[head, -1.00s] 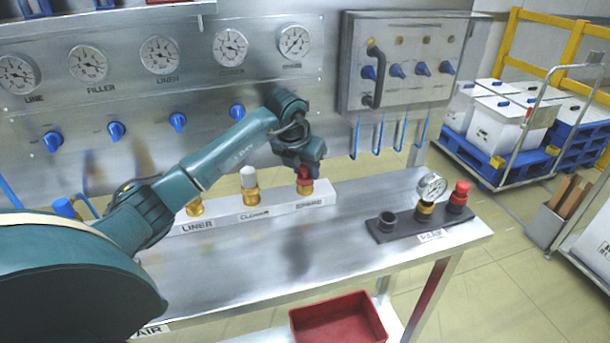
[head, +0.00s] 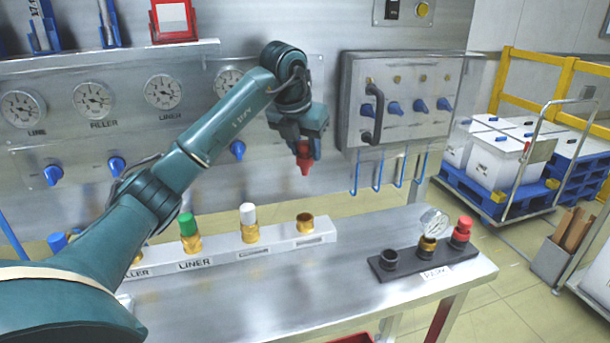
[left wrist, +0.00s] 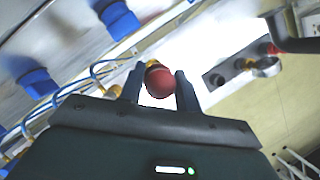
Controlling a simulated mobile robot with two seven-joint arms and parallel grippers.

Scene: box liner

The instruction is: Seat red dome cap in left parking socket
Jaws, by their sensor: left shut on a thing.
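My left gripper (head: 306,148) is shut on the red dome cap (head: 304,163) and holds it in the air above the rear rail. In the left wrist view the red dome cap (left wrist: 160,84) sits between the two fingers of my left gripper (left wrist: 158,90). Below it, the rail's rightmost brass fitting (head: 305,223) is open on top. The dark parking block (head: 436,258) is at the right of the bench. My right gripper is out of view.
The white rail (head: 226,257) also carries a green cap (head: 187,224) and a white cap (head: 248,213) on brass fittings. A grey wall box (head: 400,98) with blue knobs and blue hooks (head: 378,173) is behind. The bench (head: 300,285) is bare in front.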

